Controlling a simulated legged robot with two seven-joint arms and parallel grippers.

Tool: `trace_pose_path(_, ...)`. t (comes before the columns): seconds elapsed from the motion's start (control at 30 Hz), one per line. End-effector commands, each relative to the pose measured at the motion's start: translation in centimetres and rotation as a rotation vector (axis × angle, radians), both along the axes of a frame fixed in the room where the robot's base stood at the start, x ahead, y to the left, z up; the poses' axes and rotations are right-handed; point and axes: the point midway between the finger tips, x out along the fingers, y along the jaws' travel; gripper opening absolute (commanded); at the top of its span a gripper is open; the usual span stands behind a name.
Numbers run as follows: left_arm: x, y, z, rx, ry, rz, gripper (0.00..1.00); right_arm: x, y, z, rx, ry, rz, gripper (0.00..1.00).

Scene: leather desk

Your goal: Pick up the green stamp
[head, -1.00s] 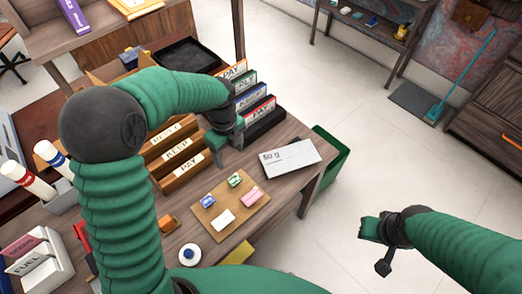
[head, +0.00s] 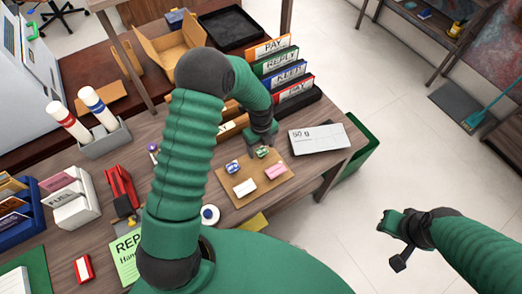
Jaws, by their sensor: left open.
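The green stamp (head: 263,152) lies on a brown board (head: 222,178) on the desk, at the board's far side. A blue stamp (head: 232,167), a pink stamp (head: 275,170) and a white stamp (head: 245,187) lie on the same board. My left gripper (head: 262,144) is open and points down right at the green stamp, partly covering it. I cannot tell whether the fingers touch it. My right gripper (head: 394,236) is over the floor at the right, away from the desk, and its jaw state is unclear.
A red stapler-like object (head: 121,190) and a round white item (head: 210,214) lie to the left. A green bin (head: 362,150) stands beyond the desk's right edge.

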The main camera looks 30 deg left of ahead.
Motion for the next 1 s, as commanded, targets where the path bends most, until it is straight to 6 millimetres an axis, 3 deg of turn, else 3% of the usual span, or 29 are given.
trace_pose_path(0.93, -0.02, 0.01, -0.83, 0.0, -0.001, 0.001, 0.65, -0.01, -0.01, 0.03, 0.0, 0.0, 0.0, 0.27)
trace_pose_path(1.0, -0.02, 0.01, -0.82, 0.0, -0.001, 0.001, 0.58, -0.01, -0.01, 0.03, 0.0, 0.0, 0.0, 0.27)
